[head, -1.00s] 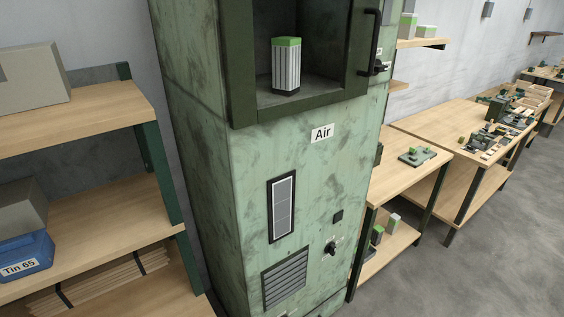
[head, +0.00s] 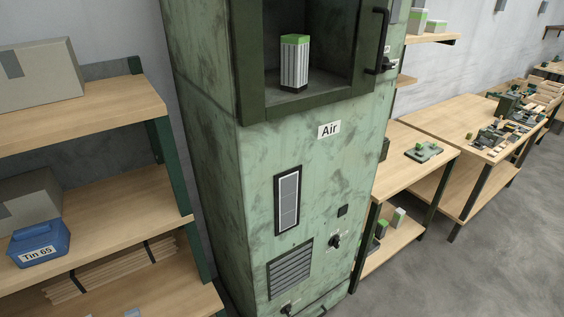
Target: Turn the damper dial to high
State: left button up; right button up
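A tall green, worn cabinet (head: 270,180) stands in the middle of the head view, with an "Air" label (head: 329,130) on its front. A small dark dial (head: 335,241) with light marks around it sits low on the right side of the front. A second dark knob (head: 287,310) shows at the bottom edge below the vent grille. I cannot tell which one is the damper dial, and their settings are too small to read. Neither of my grippers is in view.
The cabinet's upper opening holds a white and green canister (head: 294,64). A shelf (head: 80,118) with boxes and a blue "Tin 65" bin (head: 39,245) stands close on the left. Workbenches (head: 446,118) line the right wall. Grey floor at lower right is clear.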

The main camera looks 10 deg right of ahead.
aim_at(386, 66)
jog(key=k, duration=0.55)
jog(key=z, duration=0.6)
jog(key=i, duration=1.35)
